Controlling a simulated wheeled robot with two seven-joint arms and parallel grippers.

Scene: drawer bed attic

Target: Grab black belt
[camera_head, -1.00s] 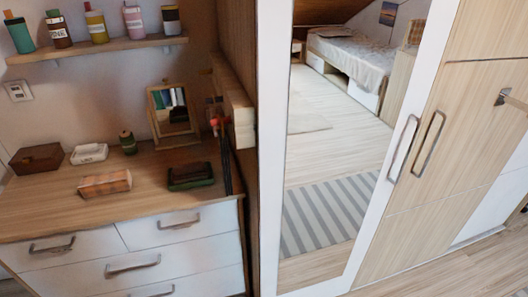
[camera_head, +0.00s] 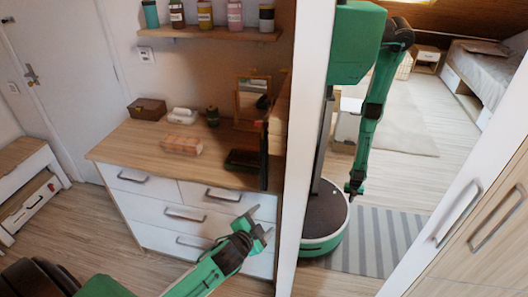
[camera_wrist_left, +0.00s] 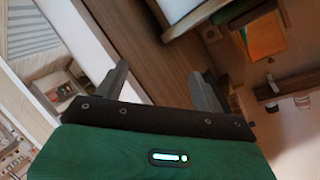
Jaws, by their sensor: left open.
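A thin dark strip (camera_head: 264,168), which looks like the black belt, hangs against the wardrobe's side at the right end of the dresser. It is small, and its buckle or ends cannot be made out. My left gripper (camera_head: 262,222) is in front of the dresser drawers, below and apart from the strip. In the left wrist view my left gripper (camera_wrist_left: 161,85) has its two fingers spread wide with nothing between them. I cannot make out the belt for sure in that view. My right gripper does not show directly.
A shelf (camera_head: 210,34) holds several bottles. The wardrobe's mirror door (camera_head: 400,215) reflects my body.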

